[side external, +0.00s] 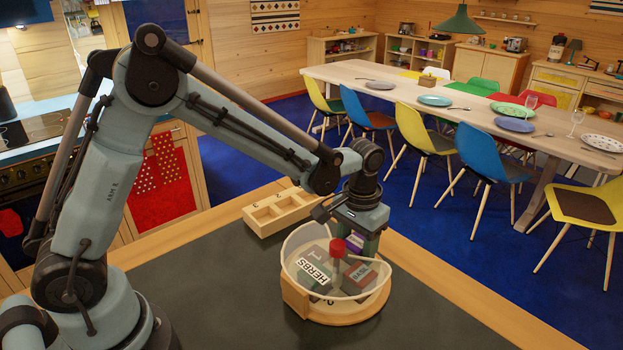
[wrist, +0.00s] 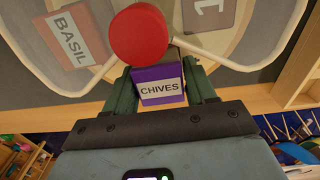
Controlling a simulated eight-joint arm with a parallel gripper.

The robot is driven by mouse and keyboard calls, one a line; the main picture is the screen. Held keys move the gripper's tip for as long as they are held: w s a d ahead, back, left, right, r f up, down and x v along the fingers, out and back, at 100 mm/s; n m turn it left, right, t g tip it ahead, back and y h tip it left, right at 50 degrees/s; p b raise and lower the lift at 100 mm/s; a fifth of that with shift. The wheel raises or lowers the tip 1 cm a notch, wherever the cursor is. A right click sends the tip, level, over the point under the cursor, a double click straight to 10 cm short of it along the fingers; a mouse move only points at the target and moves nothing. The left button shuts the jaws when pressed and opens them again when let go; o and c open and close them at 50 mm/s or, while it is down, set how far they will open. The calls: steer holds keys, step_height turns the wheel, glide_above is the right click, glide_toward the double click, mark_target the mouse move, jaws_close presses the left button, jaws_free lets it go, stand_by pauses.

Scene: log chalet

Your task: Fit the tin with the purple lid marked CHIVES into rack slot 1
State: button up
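The tin with the purple lid marked CHIVES (wrist: 160,83) is between the two fingers of my gripper (wrist: 162,82), which flank the lid closely on both sides. In the side view, my gripper (side external: 361,243) points down at the back of a round wooden holder (side external: 335,314), with a bit of purple lid (side external: 354,242) showing between the fingers. The tin's lower part is hidden, so I cannot tell whether it is lifted. The wooden rack (side external: 279,212) with several slots stands behind and left of the holder; their insides are hard to see.
A clear cover with a pale rim (side external: 304,240) and a red knob (side external: 337,247) are at the holder. Inside are a BASIL tin (side external: 360,275) and a HERBS label (side external: 315,271). Dark counter (side external: 220,285) is clear at left and front. The counter's wooden edge runs behind.

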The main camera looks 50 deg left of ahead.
steer(key=c, duration=0.6)
steer(key=shift+r, duration=0.15)
